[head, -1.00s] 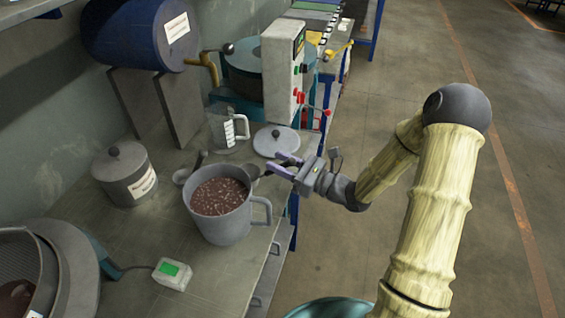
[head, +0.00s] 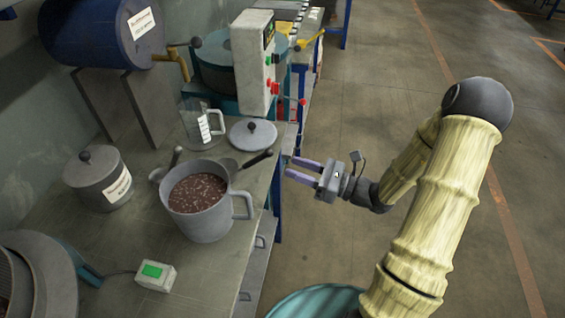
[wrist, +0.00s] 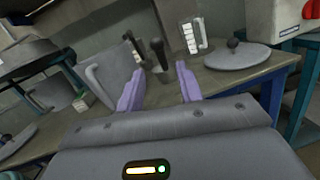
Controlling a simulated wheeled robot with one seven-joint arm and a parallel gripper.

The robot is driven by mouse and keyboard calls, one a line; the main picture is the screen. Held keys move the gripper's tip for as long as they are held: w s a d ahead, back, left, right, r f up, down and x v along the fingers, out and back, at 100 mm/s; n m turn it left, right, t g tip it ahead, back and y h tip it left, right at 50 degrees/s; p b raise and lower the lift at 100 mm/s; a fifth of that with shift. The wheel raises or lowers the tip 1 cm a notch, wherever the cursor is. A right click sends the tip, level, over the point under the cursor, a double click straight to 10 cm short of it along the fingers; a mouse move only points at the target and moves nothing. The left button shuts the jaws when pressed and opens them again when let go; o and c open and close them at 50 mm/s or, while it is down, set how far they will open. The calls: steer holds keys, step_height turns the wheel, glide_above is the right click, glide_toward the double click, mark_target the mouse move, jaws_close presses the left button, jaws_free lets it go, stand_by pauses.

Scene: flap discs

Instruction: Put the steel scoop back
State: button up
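Two scoops with dark handles lie on the bench. One grey scoop (head: 229,165) is just behind the large grey jug (head: 205,217), partly hidden by it; its dark handle (head: 256,159) points right toward the bench edge. The other scoop (head: 159,174) is left of the jug, its handle slanting up. I cannot tell which one the task means. My gripper (head: 289,168) is open and empty, right of the nearer handle and apart from it, beyond the bench edge. In the wrist view, a dark handle (wrist: 158,52) stands ahead between the purple fingers (wrist: 160,80).
The jug holds brown granules. A round lid (head: 253,136), a clear measuring jug (head: 197,122), a lidded grey pot (head: 100,180) and a green-button box (head: 154,275) stand on the bench (head: 120,235). A machine with red knobs (head: 257,65) stands behind. The floor at right is clear.

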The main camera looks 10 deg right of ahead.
steer(key=shift+s+d, duration=0.25)
steer(key=shift+d, duration=0.2)
steer(key=s+a+f+n+g+h, duration=0.2)
steer(key=s+n+g+h, duration=0.2)
steer(key=s+n+g, duration=0.25)
steer(key=s+a+f+n+g+h, duration=0.2)
steer(key=s+f+n+g+h, duration=0.15)
steer(key=s+n+g, duration=0.35)
steer(key=w+d+r+n+t+h, duration=0.2)
steer(key=d+r+n+t+h, duration=0.3)
steer(key=n+h, duration=0.4)
steer(key=d+n+t, duration=0.1)
steer(key=n, duration=0.2)
steer(key=shift+w+r+t, duration=0.15)
steer(key=shift+w+t, duration=0.2)
